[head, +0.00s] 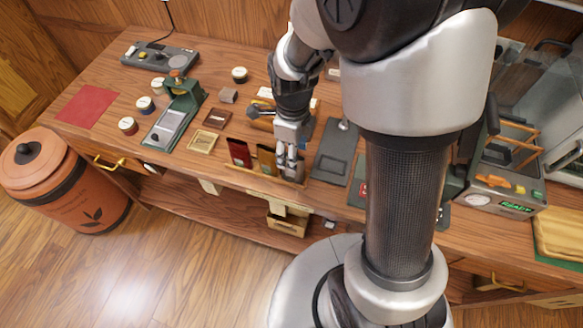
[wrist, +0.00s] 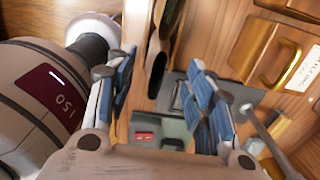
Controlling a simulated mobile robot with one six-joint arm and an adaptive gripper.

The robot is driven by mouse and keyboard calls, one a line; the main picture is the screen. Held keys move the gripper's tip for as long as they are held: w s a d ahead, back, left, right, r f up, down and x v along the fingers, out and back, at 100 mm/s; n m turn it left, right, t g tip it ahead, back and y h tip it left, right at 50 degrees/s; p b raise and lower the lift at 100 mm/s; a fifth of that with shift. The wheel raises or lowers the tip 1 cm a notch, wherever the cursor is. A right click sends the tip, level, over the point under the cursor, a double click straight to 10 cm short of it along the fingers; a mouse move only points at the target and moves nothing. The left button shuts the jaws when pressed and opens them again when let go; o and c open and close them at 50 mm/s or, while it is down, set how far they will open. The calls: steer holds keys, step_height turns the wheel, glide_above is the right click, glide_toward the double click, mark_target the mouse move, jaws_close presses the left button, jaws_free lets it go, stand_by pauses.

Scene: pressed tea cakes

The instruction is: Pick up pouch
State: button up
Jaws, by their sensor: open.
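A red pouch (head: 239,152) and an olive-brown pouch (head: 266,159) stand upright in a low wooden rack (head: 262,178) at the table's front edge. My gripper (head: 287,160) points down at the right end of this rack, right of the olive-brown pouch, and hides part of what stands there. In the wrist view my gripper (wrist: 163,72) is open, its blue-padded fingers apart. A dark narrow thing (wrist: 156,62) shows between the fingers, and a dark green edge (wrist: 172,18) lies beyond it. They look like pouches seen edge-on, but I cannot tell which.
A dark grey mat (head: 331,152) lies right of the rack. A green press (head: 182,100) and small frames (head: 203,141) stand to the left. A terracotta bin (head: 65,180) stands on the floor at far left. Drawers with brass handles (wrist: 283,66) show in the wrist view.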

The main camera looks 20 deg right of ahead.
mark_target(298, 177)
step_height(298, 177, down, 9)
steer(key=b, duration=0.3)
steer(key=shift+a+r, duration=0.15)
steer(key=shift+r, duration=0.05)
steer(key=shift+c, duration=0.3)
steer(key=c, duration=0.9)
steer(key=shift+o, duration=0.2)
steer(key=shift+r, duration=0.15)
